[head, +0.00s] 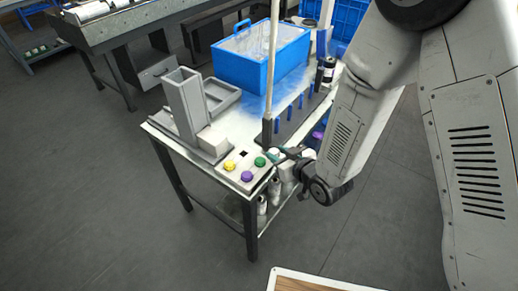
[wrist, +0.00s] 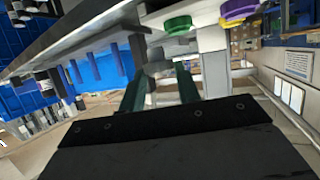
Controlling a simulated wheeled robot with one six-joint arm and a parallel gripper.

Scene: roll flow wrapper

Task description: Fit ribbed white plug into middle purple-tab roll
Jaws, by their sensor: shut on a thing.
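My gripper (head: 285,155) is at the front right corner of the white work table, close to the green button. In the wrist view its two dark green fingers (wrist: 160,84) are shut on a small pale piece (wrist: 163,68). Its ribs do not show, so I cannot confirm that it is the ribbed white plug. A purple spot (head: 318,134) shows beside my arm at the table's right edge. I cannot tell whether it is a roll's tab. The middle purple-tab roll cannot be made out, and my arm hides much of that side.
The work table (head: 232,127) carries a button panel with green (head: 260,161), yellow and purple buttons, a grey upright holder (head: 186,100), a row of blue pegs (head: 302,101), a pole and a blue bin (head: 258,62). White cylinders (head: 262,205) stand below.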

